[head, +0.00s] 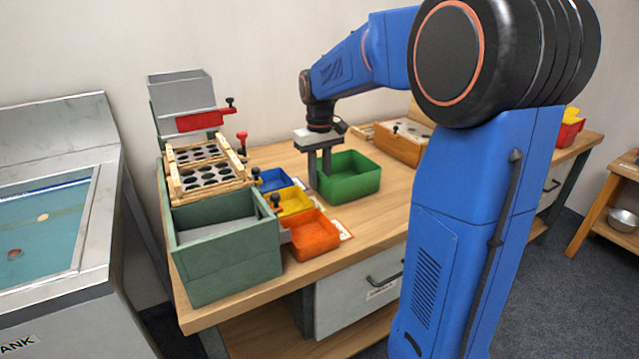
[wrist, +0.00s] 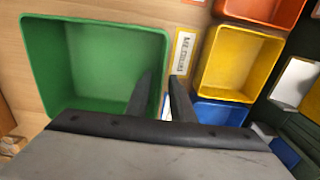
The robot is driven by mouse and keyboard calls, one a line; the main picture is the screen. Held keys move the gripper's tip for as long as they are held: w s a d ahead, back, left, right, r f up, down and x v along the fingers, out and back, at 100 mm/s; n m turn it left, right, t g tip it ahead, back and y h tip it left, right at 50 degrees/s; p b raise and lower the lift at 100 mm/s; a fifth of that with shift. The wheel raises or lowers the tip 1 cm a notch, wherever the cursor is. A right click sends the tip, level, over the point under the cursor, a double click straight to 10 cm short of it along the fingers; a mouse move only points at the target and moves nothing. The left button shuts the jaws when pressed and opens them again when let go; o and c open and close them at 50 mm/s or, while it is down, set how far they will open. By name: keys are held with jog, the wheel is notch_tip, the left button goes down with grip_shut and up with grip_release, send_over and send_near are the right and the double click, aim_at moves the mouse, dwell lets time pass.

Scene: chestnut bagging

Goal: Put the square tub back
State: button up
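The green square tub (head: 362,185) stands empty and upright on the wooden bench in the head view, right of the small coloured bins. It fills the upper left of the wrist view (wrist: 90,62). My gripper (head: 320,188) points down at the tub's left wall in the head view. In the wrist view my gripper (wrist: 162,88) has its fingers apart, one over the tub's inside and one outside, with the wall between them. I see a gap between the fingers and no clear grip on the wall.
Blue (head: 272,180), yellow (head: 292,202) and orange (head: 313,235) bins stand close on the left. A white label card (wrist: 184,52) lies between tub and yellow bin. A green-grey box (head: 225,262) stands further left. A wooden box (head: 400,143) stands behind. Bench front is clear.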

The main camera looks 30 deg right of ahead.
notch_tip(320, 180, up, 10)
jog(key=shift+f, duration=0.2)
jog(key=shift+r, duration=0.25)
jog(key=shift+s, duration=0.15)
jog(key=s+a+f+t, duration=0.1)
jog(key=s+a+f, duration=0.1)
jog(key=s, duration=0.6)
jog(key=s+a+f+t, duration=0.1)
jog(key=s+a+f, duration=0.1)
jog(key=s, duration=0.6)
jog(key=s+a+f+t, duration=0.1)
jog(key=s+a+f, duration=0.1)
jog(key=s, duration=0.6)
jog(key=shift+a+f+t, duration=0.3)
jog(key=shift+f, duration=0.25)
jog(key=s+f+t, duration=0.1)
jog(key=s+f, duration=0.4)
jog(key=shift+s+a, duration=0.3)
jog(key=shift+a, duration=0.15)
